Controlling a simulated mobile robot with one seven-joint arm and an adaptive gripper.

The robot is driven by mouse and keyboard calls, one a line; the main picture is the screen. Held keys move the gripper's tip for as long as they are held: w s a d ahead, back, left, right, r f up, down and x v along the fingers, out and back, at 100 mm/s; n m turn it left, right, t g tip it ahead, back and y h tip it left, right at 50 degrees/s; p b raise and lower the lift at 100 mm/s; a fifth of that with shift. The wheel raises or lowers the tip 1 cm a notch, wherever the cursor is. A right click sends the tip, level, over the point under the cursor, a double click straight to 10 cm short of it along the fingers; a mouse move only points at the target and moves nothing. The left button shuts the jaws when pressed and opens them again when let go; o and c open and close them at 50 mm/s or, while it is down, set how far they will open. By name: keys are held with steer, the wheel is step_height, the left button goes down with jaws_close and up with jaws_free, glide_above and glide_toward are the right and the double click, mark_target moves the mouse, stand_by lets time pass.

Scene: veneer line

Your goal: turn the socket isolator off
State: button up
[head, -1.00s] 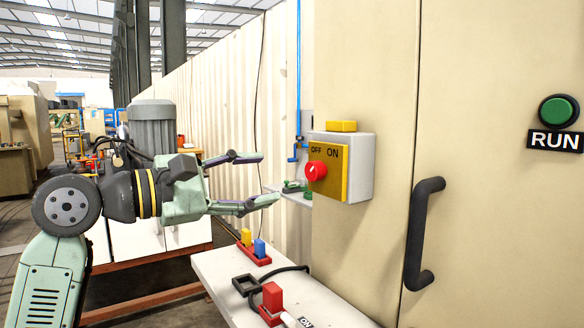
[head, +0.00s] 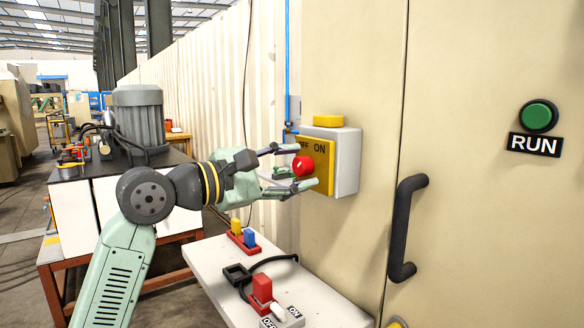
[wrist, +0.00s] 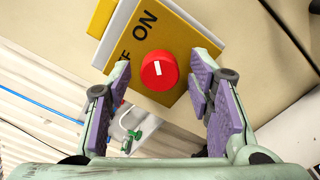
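The socket isolator (head: 346,165) is a grey box with a yellow plate (head: 319,178) marked OFF and ON, mounted on the cream cabinet. Its red round knob (head: 303,166) has a white mark, seen in the wrist view (wrist: 158,70) pointing towards the ON lettering. My gripper (head: 298,167) is open, its fingers on either side of the knob. In the wrist view the purple finger pads (wrist: 160,105) stand clear of the knob, with a gap on both sides. The OFF lettering is partly hidden by my upper finger in the head view.
A green RUN button (head: 538,116) and a black door handle (head: 407,228) are on the cabinet to the right. A yellow piece (head: 328,121) sits on top of the isolator.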

steer(key=c, duration=1)
steer(key=shift+c, duration=0.2)
steer(key=shift+n, duration=0.3)
steer(key=n+b, duration=0.2)
steer(key=shift+f+n, duration=0.15)
steer(key=shift+n, duration=0.25)
steer(key=n+b, duration=0.2)
steer(key=n, duration=0.3)
steer(key=n+b, duration=0.1)
steer(key=n, duration=0.4)
steer(key=shift+n+b, duration=0.65)
steer(key=shift+n, duration=1.55)
steer(key=shift+r, duration=0.2)
